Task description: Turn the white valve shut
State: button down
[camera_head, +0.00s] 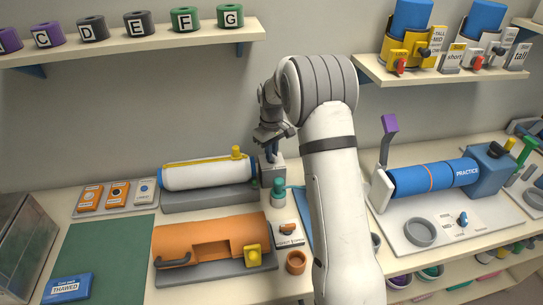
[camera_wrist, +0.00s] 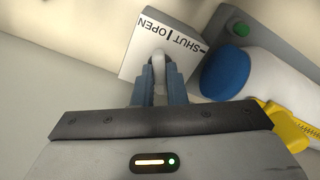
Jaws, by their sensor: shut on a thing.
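The white valve (camera_wrist: 158,60) shows in the wrist view as a small rounded white handle in front of a pale plate (camera_wrist: 140,46) marked OPEN and SHUT, lettering upside down. My gripper (camera_wrist: 160,75) is shut on this handle, with a blue-grey finger on each side. The fingers hide part of the handle, so I cannot tell exactly which mark it points to.
The white cylinder (camera_head: 205,174) with yellow fittings lies left of the valve; its blue end (camera_wrist: 226,72) is close to my gripper in the wrist view. An orange cylinder (camera_head: 180,238) lies nearer. A shelf (camera_head: 150,45) hangs above.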

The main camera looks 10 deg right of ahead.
jog(key=n+b, duration=0.2)
jog(key=n, duration=0.4)
jog(key=shift+f, duration=0.1)
jog(key=n+b, duration=0.1)
jog(key=n, duration=0.4)
jog(key=shift+n, duration=0.4)
jog(key=c, duration=1.5)
grip_release()
jog(key=shift+o, duration=0.2)
notch_tip(320, 180, up, 7)
jog(key=shift+r+b, duration=0.1)
jog(key=shift+b, duration=0.6)
jog(key=shift+r, duration=0.4)
